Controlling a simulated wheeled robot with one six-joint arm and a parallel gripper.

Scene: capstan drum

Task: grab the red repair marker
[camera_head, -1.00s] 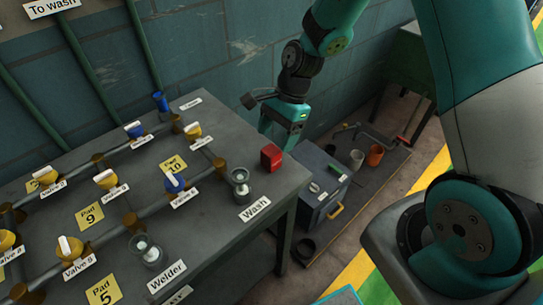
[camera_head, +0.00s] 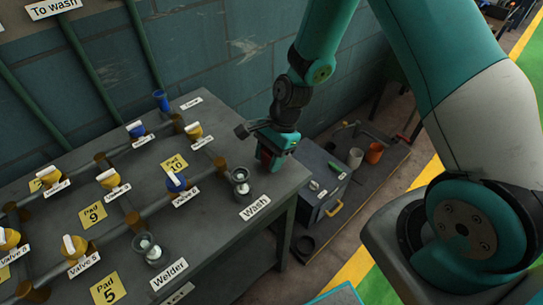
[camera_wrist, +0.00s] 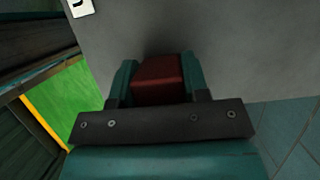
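The red repair marker, a small red block, stands on the grey table by the Wash label. In the head view (camera_head: 264,158) only a strip of it shows under my gripper (camera_head: 268,160). In the wrist view the red block (camera_wrist: 158,80) lies between the two teal fingers of my gripper (camera_wrist: 160,75). The fingers flank it closely on both sides, with no clear gap visible. Whether they press on it cannot be told. Its lower part is hidden by the gripper body.
The grey table (camera_head: 215,228) carries pipes, yellow and blue valves, and a grey cup (camera_head: 240,180) close left of my gripper. The brick wall is close behind.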

